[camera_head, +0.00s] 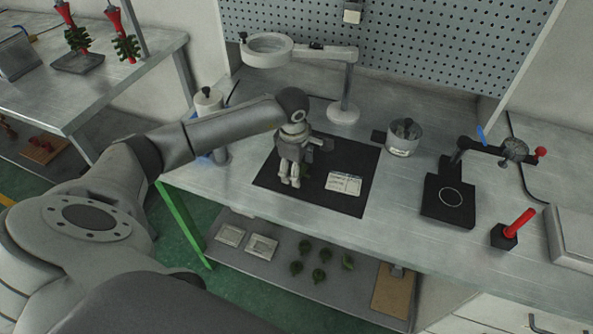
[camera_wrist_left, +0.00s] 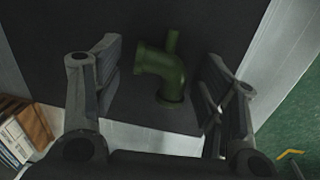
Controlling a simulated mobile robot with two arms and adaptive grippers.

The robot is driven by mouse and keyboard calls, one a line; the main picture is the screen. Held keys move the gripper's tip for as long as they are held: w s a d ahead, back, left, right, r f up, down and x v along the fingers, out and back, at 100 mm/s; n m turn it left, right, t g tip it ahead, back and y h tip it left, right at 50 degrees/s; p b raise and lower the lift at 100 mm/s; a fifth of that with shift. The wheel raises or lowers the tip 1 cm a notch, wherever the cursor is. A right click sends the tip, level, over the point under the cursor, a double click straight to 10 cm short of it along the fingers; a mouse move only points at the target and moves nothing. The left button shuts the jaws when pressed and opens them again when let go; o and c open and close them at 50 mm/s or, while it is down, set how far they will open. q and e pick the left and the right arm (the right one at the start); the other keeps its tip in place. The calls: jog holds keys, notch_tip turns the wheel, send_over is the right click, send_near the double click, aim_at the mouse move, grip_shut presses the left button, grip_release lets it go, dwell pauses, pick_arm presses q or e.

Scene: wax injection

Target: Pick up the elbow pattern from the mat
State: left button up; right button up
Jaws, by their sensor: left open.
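The green elbow pattern (camera_wrist_left: 163,70) is on the dark mat (camera_wrist_left: 215,25) in the left wrist view, between the two spread fingers of my left gripper (camera_wrist_left: 160,78). A gap shows on each side of it, so neither finger touches it. In the head view my left gripper (camera_head: 290,178) points down over the left part of the black mat (camera_head: 338,202). It hides the elbow pattern there. My right gripper is not in view.
A black stand (camera_head: 447,195) and a red-handled tool (camera_head: 518,224) stand further right.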

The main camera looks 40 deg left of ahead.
pick_arm(q)
jog(key=c, duration=0.9)
